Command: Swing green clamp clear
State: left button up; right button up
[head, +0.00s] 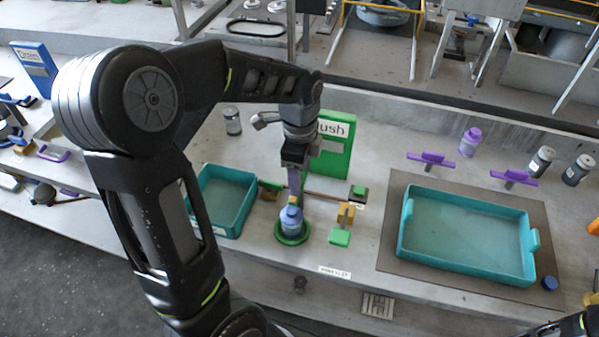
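Green clamp parts show in the head view beside the bottle: a green pad (340,237) with a yellow bracket (346,214) behind it, and a green block (358,192) at the right end of a thin reddish bar (325,196). A blue bottle (291,217) stands upright on a round green base (291,237). My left gripper (295,188) points down just above and behind the bottle. A narrow purple-grey piece shows at its tip; I cannot tell whether it is held. The finger gap is hidden. Only a bit of my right arm shows at the bottom right corner.
A teal tray (226,232) stands left of the bottle. A larger teal tray (403,233) sits on a brown mat (388,250) at the right. A green sign box (335,150) stands behind my gripper. Purple-handled clamps (432,159) and small bottles (470,142) line the back right.

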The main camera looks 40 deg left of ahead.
pick_arm(q)
jog(key=c, duration=0.8)
jog(key=shift+n, duration=0.5)
jog(key=n, duration=0.3)
jog(key=shift+b, duration=0.3)
jog(key=n, duration=0.5)
jog(key=shift+b, duration=0.3)
jog(key=n, duration=0.4)
jog(key=shift+b, duration=0.3)
jog(key=n, duration=0.4)
jog(key=shift+n, duration=0.3)
